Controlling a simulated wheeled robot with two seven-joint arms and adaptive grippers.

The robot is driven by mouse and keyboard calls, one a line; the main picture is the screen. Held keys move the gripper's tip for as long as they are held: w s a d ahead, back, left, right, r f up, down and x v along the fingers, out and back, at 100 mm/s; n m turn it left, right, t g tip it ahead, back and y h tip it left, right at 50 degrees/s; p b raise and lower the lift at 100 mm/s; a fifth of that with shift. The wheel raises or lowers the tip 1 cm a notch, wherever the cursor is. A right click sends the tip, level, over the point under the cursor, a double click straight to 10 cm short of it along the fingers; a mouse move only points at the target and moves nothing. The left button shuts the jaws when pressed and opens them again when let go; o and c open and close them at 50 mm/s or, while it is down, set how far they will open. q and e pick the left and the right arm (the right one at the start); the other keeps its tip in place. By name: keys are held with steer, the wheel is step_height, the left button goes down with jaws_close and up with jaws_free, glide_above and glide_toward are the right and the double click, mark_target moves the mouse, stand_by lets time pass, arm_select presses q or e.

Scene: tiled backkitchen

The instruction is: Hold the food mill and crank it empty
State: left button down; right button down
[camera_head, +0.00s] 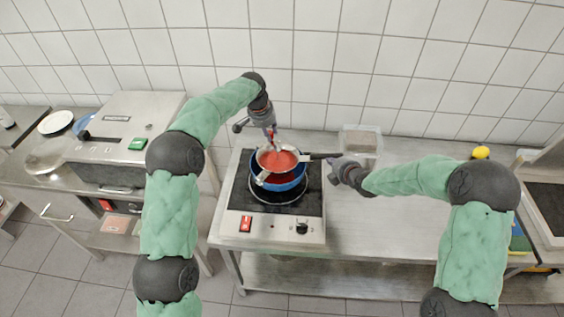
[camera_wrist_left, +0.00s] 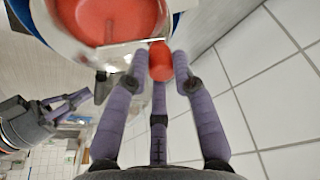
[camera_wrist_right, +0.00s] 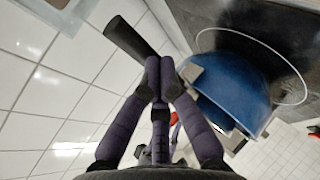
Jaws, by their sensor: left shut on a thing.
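The food mill (camera_head: 264,168) sits on the blue pot (camera_head: 284,188) on the hob, with red sauce (camera_head: 277,159) in its bowl. The sauce also shows in the left wrist view (camera_wrist_left: 105,18). My left gripper (camera_head: 271,134) is shut on the red crank knob (camera_wrist_left: 161,62), above the back of the bowl. The mill's black handle (camera_head: 318,156) points right. My right gripper (camera_head: 335,165) is at its outer part; its fingers are closed together across the handle (camera_wrist_right: 128,40) and look shut on it. The fingers hide part of the handle. The inside of the pot is mostly hidden.
The hob (camera_head: 238,200) has a red switch and a black knob in front. A clear container (camera_head: 361,141) stands behind my right gripper. The steel counter (camera_head: 400,215) is mostly bare to the right, with a yellow fruit (camera_head: 481,152) at the back. A steel appliance (camera_head: 125,130) stands left.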

arm_select(q)
steer(key=shift+w+d, duration=0.1)
steer(key=shift+d, duration=0.1)
steer(key=d, duration=0.2)
steer(key=shift+w+d, duration=0.35)
steer(key=shift+d, duration=0.1)
stand_by(0.4)
steer(key=d, duration=0.2)
steer(key=shift+s+d, duration=0.45)
